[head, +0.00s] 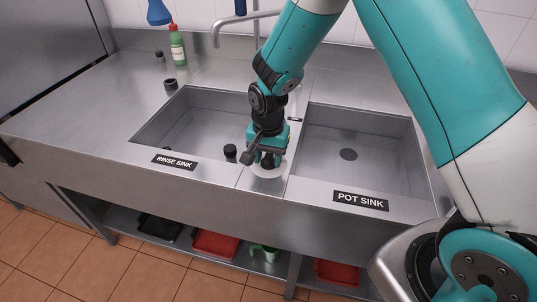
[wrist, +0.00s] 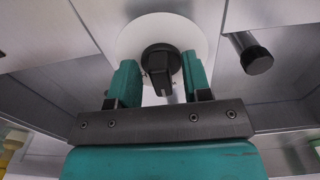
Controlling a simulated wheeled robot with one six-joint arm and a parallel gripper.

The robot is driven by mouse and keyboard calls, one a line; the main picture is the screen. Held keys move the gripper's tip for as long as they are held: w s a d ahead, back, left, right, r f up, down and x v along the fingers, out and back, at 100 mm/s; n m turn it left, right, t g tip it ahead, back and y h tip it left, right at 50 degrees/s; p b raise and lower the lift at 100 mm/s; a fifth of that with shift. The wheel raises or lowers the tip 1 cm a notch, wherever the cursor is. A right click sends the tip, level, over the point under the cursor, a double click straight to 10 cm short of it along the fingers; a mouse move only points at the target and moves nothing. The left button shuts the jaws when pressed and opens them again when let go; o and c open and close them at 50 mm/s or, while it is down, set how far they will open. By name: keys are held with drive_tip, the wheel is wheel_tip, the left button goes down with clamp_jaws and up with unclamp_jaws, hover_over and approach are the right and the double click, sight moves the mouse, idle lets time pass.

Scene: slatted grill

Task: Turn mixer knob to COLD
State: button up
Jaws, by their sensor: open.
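The mixer knob (wrist: 159,62) is black, with a bar-shaped grip, on a round white plate (wrist: 128,38). In the head view the plate (head: 267,173) lies on the strip between the two sinks, near the front edge, and the knob is mostly hidden by my gripper. My gripper (head: 267,160) points down over it. In the wrist view my gripper's (wrist: 158,70) teal fingers are open, one on each side of the knob, with a gap visible on both sides. No COLD marking is legible on the plate.
A short black-capped cylinder (head: 230,152) stands left of the plate. The rinse sink (head: 190,118) is left, the pot sink (head: 375,140) right. A faucet (head: 235,25) rises behind. A green bottle (head: 177,45) stands far back left.

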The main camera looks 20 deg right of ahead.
clamp_jaws()
drive_tip(key=shift+n, duration=0.3)
drive_tip(key=n, duration=0.5)
drive_tip(key=shift+d, duration=0.15)
drive_tip(key=n, duration=0.6)
drive_tip(key=shift+d+n, duration=0.15)
drive_tip(key=shift+n, duration=0.15)
idle(0.4)
unclamp_jaws()
